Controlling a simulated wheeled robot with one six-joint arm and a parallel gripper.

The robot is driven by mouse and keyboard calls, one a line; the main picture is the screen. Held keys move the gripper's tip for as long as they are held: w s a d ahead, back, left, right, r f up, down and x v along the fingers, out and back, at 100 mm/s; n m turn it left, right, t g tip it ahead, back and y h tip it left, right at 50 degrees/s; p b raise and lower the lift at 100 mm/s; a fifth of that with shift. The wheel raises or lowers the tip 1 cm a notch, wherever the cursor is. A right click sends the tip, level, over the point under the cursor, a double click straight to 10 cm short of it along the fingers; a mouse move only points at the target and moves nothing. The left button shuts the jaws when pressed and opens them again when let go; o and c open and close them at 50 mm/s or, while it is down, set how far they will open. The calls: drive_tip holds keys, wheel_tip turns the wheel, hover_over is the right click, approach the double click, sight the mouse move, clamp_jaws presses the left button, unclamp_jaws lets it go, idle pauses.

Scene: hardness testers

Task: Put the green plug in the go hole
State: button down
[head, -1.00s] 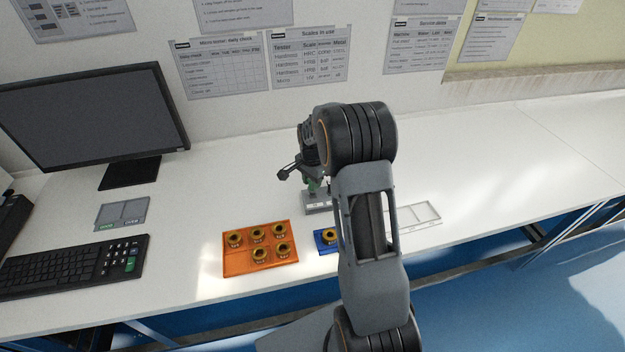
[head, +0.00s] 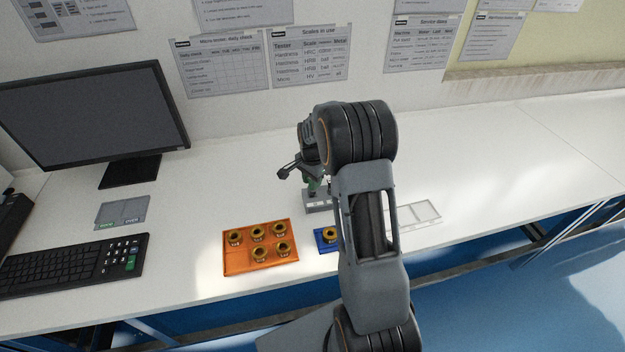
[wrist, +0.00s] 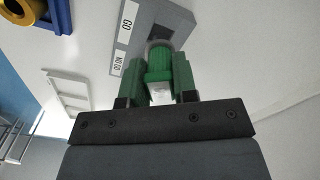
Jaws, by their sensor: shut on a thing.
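The green plug (wrist: 158,64) is held between the two green fingers of my gripper (wrist: 157,78) in the wrist view. Its grey end points at the grey gauge block (wrist: 172,14). A dark hole shows in the block just beyond the plug, beside the GO label (wrist: 127,18); the NO GO label (wrist: 118,62) is further along the same side. I cannot tell whether the plug's end touches the block or has entered the hole. In the head view my gripper (head: 313,186) is over the block (head: 316,205), partly hidden by my arm.
An orange tray (head: 236,265) with several brass rings stands left of the block. A blue holder (head: 321,245) with a ring is in front. A white frame tray (head: 430,212) lies to the right. Keyboard (head: 75,265) and monitor (head: 90,110) are at left.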

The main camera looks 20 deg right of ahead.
drive_tip(key=shift+f, duration=0.25)
drive_tip(key=shift+f+b, duration=1.05)
drive_tip(key=shift+f, duration=0.2)
drive_tip(key=c, duration=0.8)
unclamp_jaws()
drive_tip(key=shift+r, duration=0.1)
wheel_tip(320, 180, up, 14)
drive_tip(key=shift+f, duration=0.1)
